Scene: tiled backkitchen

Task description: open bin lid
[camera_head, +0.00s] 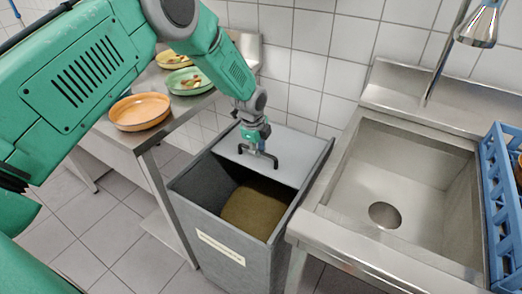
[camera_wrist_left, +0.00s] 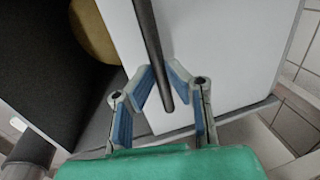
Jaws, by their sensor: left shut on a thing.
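The dark grey bin (camera_head: 187,207) stands on the floor between the counter and the sink. Its light grey lid (camera_head: 288,153) covers the rear part of the top, and the front part is open, showing a brownish content (camera_head: 255,210) inside. A dark bar handle (camera_head: 270,158) is on the lid. My left gripper (camera_head: 256,144) is at the handle, above the lid. In the left wrist view, the fingers of my left gripper (camera_wrist_left: 160,92) are shut on the dark handle (camera_wrist_left: 150,45), with the pale lid (camera_wrist_left: 220,50) behind it. My right gripper is not in view.
A steel counter at left holds an orange plate (camera_head: 140,111), a green plate (camera_head: 188,81) and a yellow plate (camera_head: 175,59). The steel sink (camera_head: 405,175) with a faucet (camera_head: 478,25) stands close on the right. A blue rack (camera_head: 500,205) is at the far right. A tiled wall is behind.

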